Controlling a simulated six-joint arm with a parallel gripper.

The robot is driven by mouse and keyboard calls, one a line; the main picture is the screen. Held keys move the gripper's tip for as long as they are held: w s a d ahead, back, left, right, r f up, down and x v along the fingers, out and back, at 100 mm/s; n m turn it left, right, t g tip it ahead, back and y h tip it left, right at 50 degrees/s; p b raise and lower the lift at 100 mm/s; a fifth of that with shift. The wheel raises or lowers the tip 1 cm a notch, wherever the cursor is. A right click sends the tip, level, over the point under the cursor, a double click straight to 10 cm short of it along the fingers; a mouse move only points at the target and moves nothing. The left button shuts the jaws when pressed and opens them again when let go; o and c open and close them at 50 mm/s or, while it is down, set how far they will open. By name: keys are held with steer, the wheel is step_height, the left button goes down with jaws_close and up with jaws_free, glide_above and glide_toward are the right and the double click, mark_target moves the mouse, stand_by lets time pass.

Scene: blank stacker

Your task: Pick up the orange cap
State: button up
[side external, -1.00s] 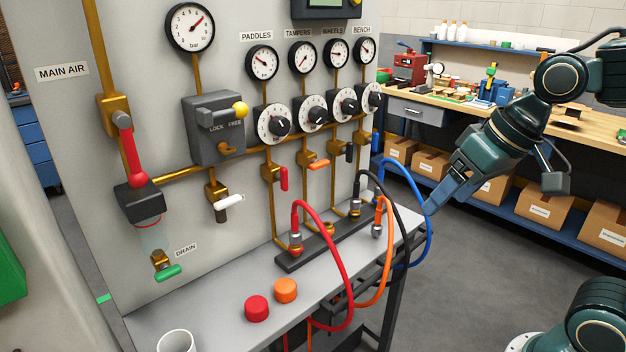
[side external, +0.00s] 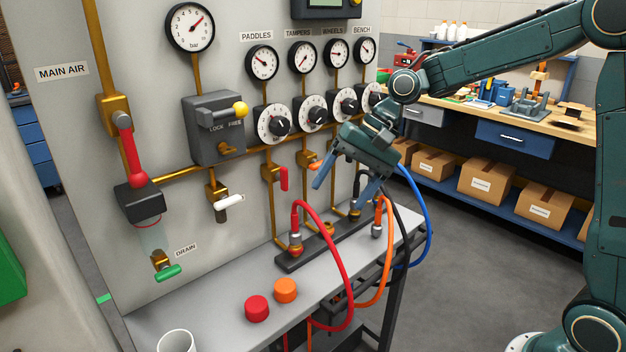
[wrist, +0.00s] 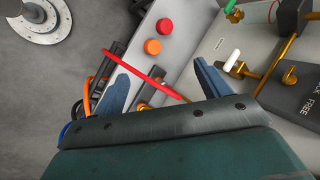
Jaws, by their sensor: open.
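The orange cap (side external: 286,290) sits on the grey shelf (side external: 215,318) below the panel, just right of and behind a red cap (side external: 257,308). In the wrist view the orange cap (wrist: 152,47) lies beyond my fingers, with the red cap (wrist: 165,26) past it. My gripper (side external: 347,188) is open and empty. It is up in front of the panel, above the hose manifold, well above and to the right of the orange cap. In the wrist view its two blue fingers (wrist: 162,82) are spread apart.
Red (side external: 344,270), orange (side external: 386,275), black and blue (side external: 428,225) hoses loop over the shelf's right part from the dark manifold (side external: 320,243). A white cup (side external: 176,342) stands at the front left. Valve handles and gauges stick out from the panel. The shelf around the caps is clear.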

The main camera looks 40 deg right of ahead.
steer(key=w+f+m+g+y, duration=0.2)
steer(key=w+f+m+y, duration=0.25)
steer(key=w+f, duration=0.45)
steer(key=m+y, duration=0.4)
steer(key=m, duration=0.2)
glide_toward(285, 285)
steer(key=shift+w+d+r+g+h, duration=0.15)
steer(key=shift+d+r+g+h, duration=0.15)
steer(key=shift+d+r, duration=0.35)
steer(key=shift+a, duration=0.1)
steer(key=shift+x, duration=4.25)
steer(key=shift+x, duration=2.55)
steer(key=shift+f, duration=0.1)
